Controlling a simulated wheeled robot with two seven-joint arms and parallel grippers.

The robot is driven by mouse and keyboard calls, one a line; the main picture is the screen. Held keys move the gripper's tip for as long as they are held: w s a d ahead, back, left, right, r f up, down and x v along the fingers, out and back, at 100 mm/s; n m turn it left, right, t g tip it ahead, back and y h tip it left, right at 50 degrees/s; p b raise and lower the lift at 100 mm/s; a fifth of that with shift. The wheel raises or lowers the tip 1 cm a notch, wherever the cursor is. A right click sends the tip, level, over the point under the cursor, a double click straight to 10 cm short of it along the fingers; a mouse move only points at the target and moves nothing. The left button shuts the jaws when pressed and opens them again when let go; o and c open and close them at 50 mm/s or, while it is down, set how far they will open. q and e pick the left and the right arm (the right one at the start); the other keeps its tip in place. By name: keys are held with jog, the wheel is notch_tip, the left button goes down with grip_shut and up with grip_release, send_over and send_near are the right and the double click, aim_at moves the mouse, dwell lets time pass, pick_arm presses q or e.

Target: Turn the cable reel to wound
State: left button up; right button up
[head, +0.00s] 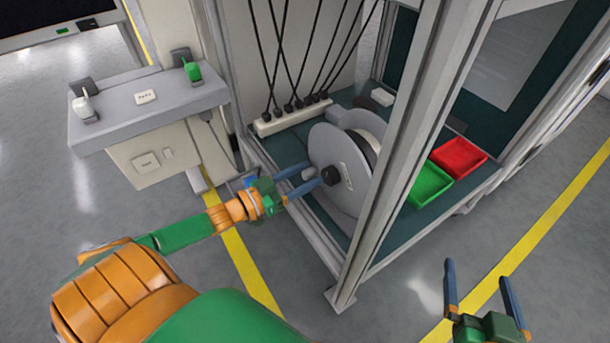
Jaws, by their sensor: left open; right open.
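The cable reel (330,150) is a grey-white disc standing upright on the trolley's dark green shelf, with a second flange behind it. A dark knob (330,176) sticks out from its front face, beside a small pale label. My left gripper (313,178) is open, its two blue fingers pointing right at the knob. The fingertips are close to the knob; I cannot tell whether they touch it. My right gripper (479,282) is open and empty at the lower right, over the floor and away from the reel.
A grey frame post (392,150) stands just right of the reel. Green (431,184) and red (460,156) trays lie on the shelf behind it. A power strip (292,118) with several black cables is behind the reel. A grey side panel (150,108) is at the left.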

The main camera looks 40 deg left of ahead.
pick_arm(q)
grip_shut()
dwell(1.4)
